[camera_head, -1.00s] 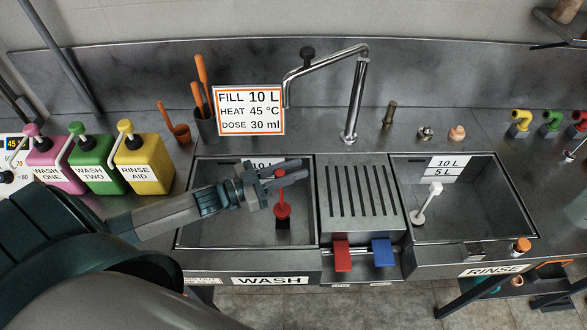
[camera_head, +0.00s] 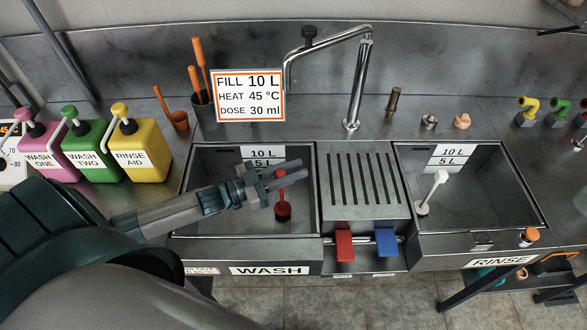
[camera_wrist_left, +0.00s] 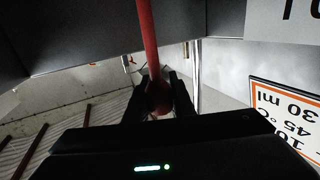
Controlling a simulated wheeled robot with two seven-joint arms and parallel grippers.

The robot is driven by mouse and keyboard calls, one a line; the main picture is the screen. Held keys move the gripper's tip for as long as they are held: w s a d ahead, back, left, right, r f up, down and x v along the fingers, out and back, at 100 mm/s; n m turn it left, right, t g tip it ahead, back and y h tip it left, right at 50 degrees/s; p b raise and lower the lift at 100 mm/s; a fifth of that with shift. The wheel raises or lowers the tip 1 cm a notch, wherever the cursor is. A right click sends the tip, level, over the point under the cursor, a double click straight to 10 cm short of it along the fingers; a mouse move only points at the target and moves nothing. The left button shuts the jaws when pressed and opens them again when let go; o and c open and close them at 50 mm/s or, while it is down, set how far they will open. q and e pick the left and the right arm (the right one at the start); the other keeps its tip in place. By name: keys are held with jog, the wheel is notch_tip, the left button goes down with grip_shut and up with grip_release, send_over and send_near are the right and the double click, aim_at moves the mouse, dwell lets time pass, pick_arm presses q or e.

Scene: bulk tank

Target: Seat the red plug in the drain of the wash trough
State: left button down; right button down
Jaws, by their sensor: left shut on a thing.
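The red plug (camera_head: 283,208) is in the wash trough (camera_head: 215,222), its stem upright and its wide base low over the dark drain spot. I cannot tell whether the base is in the drain or just above it. My left gripper (camera_head: 288,173) comes in from the left and is shut on the knob at the top of the stem. In the left wrist view the red knob (camera_wrist_left: 158,97) sits between the two dark fingers, with the red stem running to the top edge. The drain is mostly hidden by the plug. My right gripper is not in view.
A slotted drainboard (camera_head: 362,185) with red (camera_head: 344,246) and blue (camera_head: 386,242) pedals separates the wash trough from the rinse trough (camera_head: 480,200), which holds a white plug (camera_head: 431,192). A tap (camera_head: 355,90) and a sign (camera_head: 249,95) stand behind. Bottles (camera_head: 141,150) stand left.

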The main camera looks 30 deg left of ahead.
pick_arm(q)
jog(key=shift+f+b, duration=0.4)
jog(key=shift+f, duration=0.15)
dwell(0.6)
jog(key=c, duration=1.4)
grip_release()
jog(key=shift+c, duration=0.2)
jog(key=shift+f, duration=0.1)
